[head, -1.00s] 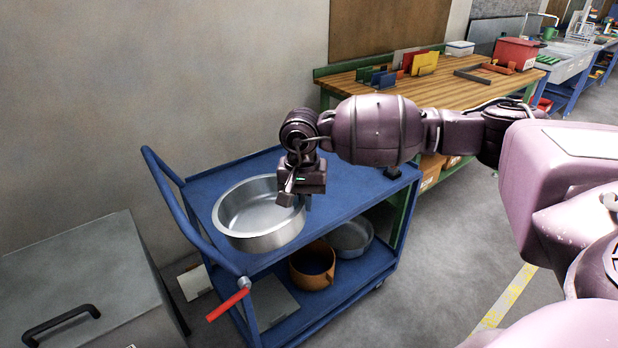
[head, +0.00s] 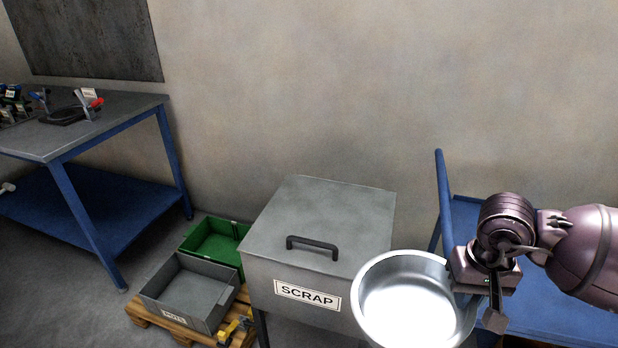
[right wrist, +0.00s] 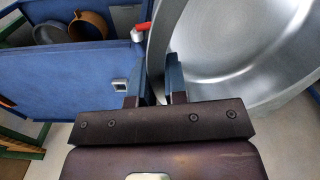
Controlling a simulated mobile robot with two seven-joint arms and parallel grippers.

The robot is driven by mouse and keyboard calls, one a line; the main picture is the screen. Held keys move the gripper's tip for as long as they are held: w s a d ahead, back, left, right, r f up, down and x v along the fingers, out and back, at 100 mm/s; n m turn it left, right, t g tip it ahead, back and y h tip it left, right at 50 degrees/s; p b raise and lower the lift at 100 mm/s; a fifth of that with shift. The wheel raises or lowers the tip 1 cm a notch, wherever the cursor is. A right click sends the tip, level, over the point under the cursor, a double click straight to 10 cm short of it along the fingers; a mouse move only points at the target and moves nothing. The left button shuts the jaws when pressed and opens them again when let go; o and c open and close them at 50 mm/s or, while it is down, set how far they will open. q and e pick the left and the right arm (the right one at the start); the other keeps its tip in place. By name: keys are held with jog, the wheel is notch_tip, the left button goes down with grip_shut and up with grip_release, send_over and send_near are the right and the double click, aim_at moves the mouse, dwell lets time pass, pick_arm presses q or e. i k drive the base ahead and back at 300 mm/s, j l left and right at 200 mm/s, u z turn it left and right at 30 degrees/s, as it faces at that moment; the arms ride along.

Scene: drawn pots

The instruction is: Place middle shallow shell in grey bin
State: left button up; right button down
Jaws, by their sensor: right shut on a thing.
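The shallow shell (head: 408,305) is a wide round silver metal pan. My right gripper (head: 484,300) is shut on its right rim and holds it raised, left of the blue trolley and overlapping the right front of the SCRAP box in the head view. In the right wrist view the fingers (right wrist: 160,85) pinch the wall of the shell (right wrist: 235,45). The grey bin (head: 190,292) is open-topped, with a label on its front, and its visible floor looks empty. It sits on a wooden pallet at the lower left. My left gripper is not in view.
A lidded grey SCRAP box (head: 320,225) with a black handle stands between the grey bin and the shell. A green bin (head: 215,240) is behind the grey bin. The blue trolley (head: 560,300) is at right; its lower shelf holds an orange pot (right wrist: 90,24). A workbench (head: 80,125) stands left.

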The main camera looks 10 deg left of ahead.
aim_at(195, 299)
jog(key=i+u, duration=0.2)
jog(key=u, duration=0.8)
jog(key=i+l, duration=0.2)
jog(key=l, duration=0.15)
jog(key=i+j+u, duration=0.25)
jog(key=i+j, duration=0.25)
jog(key=i+j+u, duration=0.3)
jog(key=i+j, duration=0.3)
jog(key=i+j+u, duration=0.25)
jog(key=i, duration=0.35)
jog(key=j, duration=0.1)
